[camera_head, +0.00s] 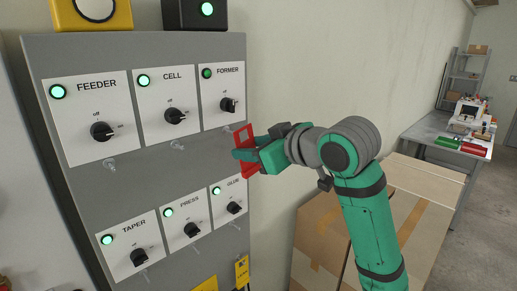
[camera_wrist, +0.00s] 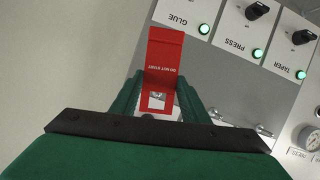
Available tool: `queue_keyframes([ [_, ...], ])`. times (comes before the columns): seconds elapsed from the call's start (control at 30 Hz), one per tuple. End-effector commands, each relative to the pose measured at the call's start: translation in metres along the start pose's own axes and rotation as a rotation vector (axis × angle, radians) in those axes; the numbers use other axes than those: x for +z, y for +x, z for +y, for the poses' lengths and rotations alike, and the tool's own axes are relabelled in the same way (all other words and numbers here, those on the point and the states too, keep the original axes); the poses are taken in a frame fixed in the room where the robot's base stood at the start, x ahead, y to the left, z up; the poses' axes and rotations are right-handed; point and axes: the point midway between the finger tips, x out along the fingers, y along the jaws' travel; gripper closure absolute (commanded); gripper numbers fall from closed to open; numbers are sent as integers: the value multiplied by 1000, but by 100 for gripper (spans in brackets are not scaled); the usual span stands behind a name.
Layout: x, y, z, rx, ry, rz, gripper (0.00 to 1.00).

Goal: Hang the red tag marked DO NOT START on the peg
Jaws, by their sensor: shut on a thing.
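My gripper (camera_head: 243,158) is shut on the red tag (camera_head: 241,137) and holds it in front of the grey panel's right edge, below the FORMER switch (camera_head: 228,104). In the wrist view the red tag (camera_wrist: 165,62) carries the small words DO NOT START, and its cut-out end lies between the fingers of my gripper (camera_wrist: 160,100). A small metal peg (camera_wrist: 157,95) shows through the cut-out; I cannot tell whether it passes through. Other clear pegs stick out below FEEDER (camera_head: 109,164) and CELL (camera_head: 177,146).
The grey panel (camera_head: 90,192) bears two rows of switches with green lamps. A cardboard box (camera_head: 318,232) stands right of the panel, behind my arm. A workbench (camera_head: 425,130) is farther back. A gauge (camera_wrist: 308,137) shows in the wrist view.

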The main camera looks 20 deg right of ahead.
Motion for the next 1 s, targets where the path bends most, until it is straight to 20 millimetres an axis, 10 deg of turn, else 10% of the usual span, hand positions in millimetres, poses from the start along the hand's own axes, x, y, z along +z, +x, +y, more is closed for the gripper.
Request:
queue_keyframes([
  [1.0, -7, 46, 1, 4, 2, 0, 80],
])
